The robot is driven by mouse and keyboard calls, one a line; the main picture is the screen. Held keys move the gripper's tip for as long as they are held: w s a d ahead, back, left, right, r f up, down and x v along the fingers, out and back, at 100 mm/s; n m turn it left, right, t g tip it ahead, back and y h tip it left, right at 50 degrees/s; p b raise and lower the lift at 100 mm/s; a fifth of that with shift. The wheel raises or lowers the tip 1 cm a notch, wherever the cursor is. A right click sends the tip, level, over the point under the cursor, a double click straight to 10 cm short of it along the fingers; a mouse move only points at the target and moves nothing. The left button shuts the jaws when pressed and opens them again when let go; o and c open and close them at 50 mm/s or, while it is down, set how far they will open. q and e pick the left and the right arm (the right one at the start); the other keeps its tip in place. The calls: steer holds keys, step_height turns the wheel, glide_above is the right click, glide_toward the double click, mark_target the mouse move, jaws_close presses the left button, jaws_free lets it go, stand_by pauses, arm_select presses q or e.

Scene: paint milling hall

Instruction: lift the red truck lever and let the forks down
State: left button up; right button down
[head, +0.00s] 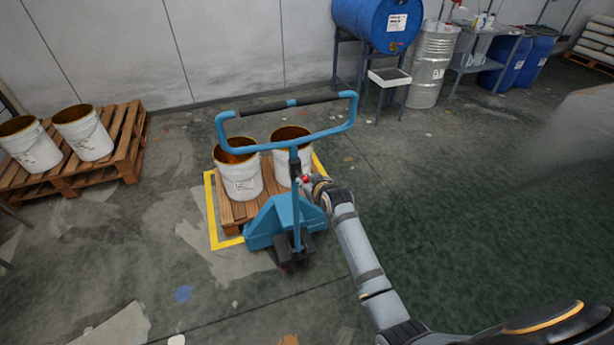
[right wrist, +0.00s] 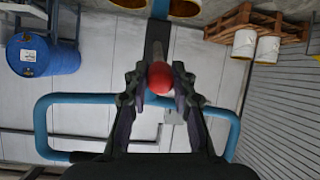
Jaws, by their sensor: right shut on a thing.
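The blue pallet truck (head: 270,222) stands in the middle of the head view, its forks hidden under a wooden pallet (head: 233,211) with two white buckets. Its blue handle loop (head: 222,131) stands upright above; the loop also shows in the right wrist view (right wrist: 42,128). The red lever knob (head: 305,179) sits on the handle post below the loop. My right gripper (head: 312,183) is at the knob. In the right wrist view the red knob (right wrist: 160,77) lies between the fingers of my right gripper (right wrist: 160,88), which are shut on it. My left gripper is out of view.
A yellow floor frame (head: 212,215) surrounds the pallet. Another pallet (head: 128,150) with two buckets stands at the left. A blue drum (head: 375,22) on a stand and a steel drum (head: 432,65) are at the back wall. The floor at the right is clear.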

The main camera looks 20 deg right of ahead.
steer(key=shift+r, duration=0.1)
steer(key=c, duration=1.1)
jaws_free()
steer(key=v, duration=1.1)
steer(key=shift+s+r, duration=0.25)
steer(key=shift+s, duration=0.1)
steer(key=shift+f, duration=0.1)
